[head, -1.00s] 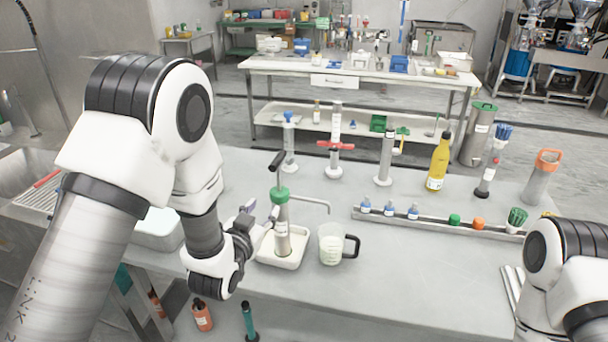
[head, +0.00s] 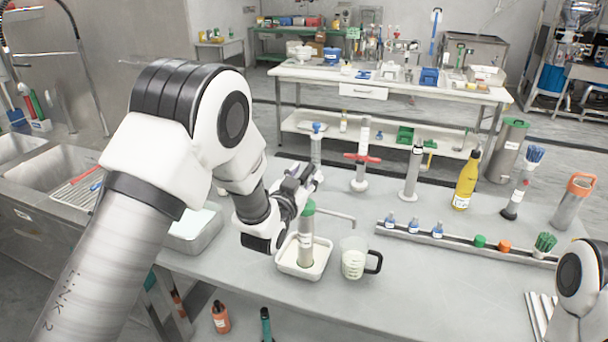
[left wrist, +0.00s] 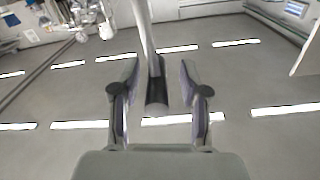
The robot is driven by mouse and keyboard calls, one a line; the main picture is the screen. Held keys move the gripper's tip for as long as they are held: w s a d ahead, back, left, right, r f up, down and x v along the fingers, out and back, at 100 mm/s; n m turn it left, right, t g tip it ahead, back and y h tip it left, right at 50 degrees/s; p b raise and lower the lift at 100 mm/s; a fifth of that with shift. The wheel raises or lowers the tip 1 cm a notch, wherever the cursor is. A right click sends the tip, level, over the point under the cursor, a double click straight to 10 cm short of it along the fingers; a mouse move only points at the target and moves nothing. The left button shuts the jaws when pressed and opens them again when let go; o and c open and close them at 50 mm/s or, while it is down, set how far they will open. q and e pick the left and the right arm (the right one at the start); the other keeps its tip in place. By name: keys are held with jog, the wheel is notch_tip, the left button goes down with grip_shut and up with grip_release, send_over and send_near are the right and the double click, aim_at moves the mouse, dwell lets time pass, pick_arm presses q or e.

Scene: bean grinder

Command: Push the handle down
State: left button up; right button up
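The device is a grey cylinder (head: 305,245) with a green cap (head: 309,207) and a thin side spout, standing upright in a white tray (head: 318,268). Its black handle above the cap is mostly hidden by my left gripper in the head view. My left gripper (head: 302,183) is at handle height, just above the cap. In the left wrist view its two fingers (left wrist: 158,92) are apart, with a grey bar with a dark end (left wrist: 157,104), seemingly the handle, between them. Gaps show on both sides of the bar. My right gripper is out of view.
A clear measuring jug (head: 354,262) with a black grip stands just right of the tray. A rack (head: 465,243) with small bottles and caps lies farther right. A blue-topped cylinder (head: 316,150) and a red-handled cylinder (head: 360,165) stand behind.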

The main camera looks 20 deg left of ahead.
pick_arm(q)
jog(key=shift+d, duration=0.2)
grip_shut()
notch_tip(320, 180, down, 6)
jog(key=b, duration=0.5)
jog(key=shift+s+r, duration=0.1)
jog(key=shift+f+b, duration=0.35)
jog(key=shift+b, duration=0.15)
jog(key=shift+s+r, duration=0.1)
jog(key=shift+r, duration=0.1)
grip_release()
jog(key=shift+o, duration=0.9)
jog(key=shift+w+a, duration=0.1)
jog(key=shift+w, duration=0.15)
jog(key=shift+s, duration=0.1)
